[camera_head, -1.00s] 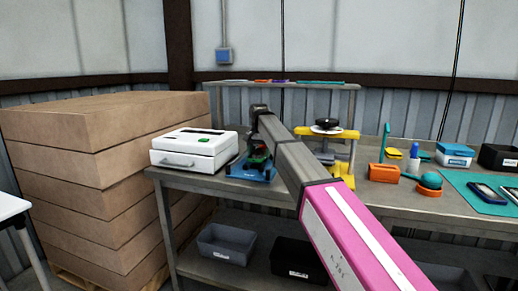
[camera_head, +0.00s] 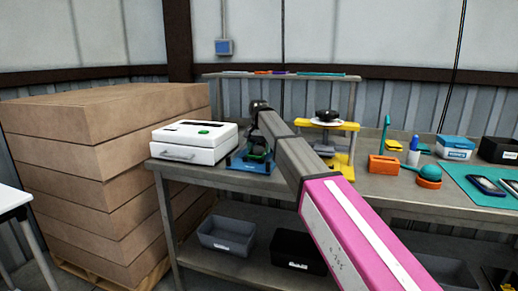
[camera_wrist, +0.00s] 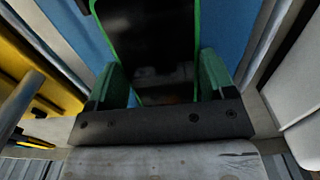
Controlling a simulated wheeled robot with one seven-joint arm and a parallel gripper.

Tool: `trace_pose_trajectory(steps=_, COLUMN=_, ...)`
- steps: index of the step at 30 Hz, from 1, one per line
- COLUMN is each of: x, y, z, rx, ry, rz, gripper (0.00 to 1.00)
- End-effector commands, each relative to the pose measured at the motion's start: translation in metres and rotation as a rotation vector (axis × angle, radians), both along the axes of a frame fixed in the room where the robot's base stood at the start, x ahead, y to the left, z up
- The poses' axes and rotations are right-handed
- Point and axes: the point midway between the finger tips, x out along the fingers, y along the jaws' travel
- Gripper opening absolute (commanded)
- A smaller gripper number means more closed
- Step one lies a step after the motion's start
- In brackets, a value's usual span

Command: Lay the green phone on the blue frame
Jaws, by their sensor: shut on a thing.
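The green phone (camera_wrist: 150,42), with a dark screen and green edges, is between the two green finger pads of my gripper (camera_wrist: 162,80) in the wrist view. My gripper is shut on it. The blue frame (camera_head: 236,163) sits on the bench next to the white box in the head view. Its blue surface (camera_wrist: 228,28) shows behind the phone in the wrist view. In the head view my gripper (camera_head: 258,150) is over the blue frame, and the phone is mostly hidden there. I cannot tell whether phone and frame touch.
A white box (camera_head: 195,145) stands close left of the frame. A yellow stand (camera_head: 345,127) with a plate is to the right. An orange block (camera_head: 383,165), a blue-lidded tub (camera_head: 455,148) and a teal mat (camera_head: 465,172) lie farther right. Stacked cartons (camera_head: 100,180) are at left.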

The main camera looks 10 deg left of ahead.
Motion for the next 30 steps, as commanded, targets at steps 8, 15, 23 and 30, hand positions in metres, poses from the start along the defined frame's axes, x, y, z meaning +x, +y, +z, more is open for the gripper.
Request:
trace_pose_trajectory(steps=8, x=-0.001, y=-0.001, z=-0.002, rx=-0.002, ry=0.003, rz=-0.001, gripper=0.38)
trace_pose_trajectory(steps=15, x=-0.001, y=-0.001, z=-0.002, rx=-0.002, ry=0.003, rz=-0.001, gripper=0.95)
trace_pose_trajectory(steps=23, x=0.0, y=0.0, z=-0.001, rx=-0.001, ry=0.001, rz=0.0, gripper=1.0)
trace_pose_trajectory(steps=30, x=0.001, y=0.0, z=0.027, rx=0.0, ry=0.0, rz=0.0, gripper=1.0)
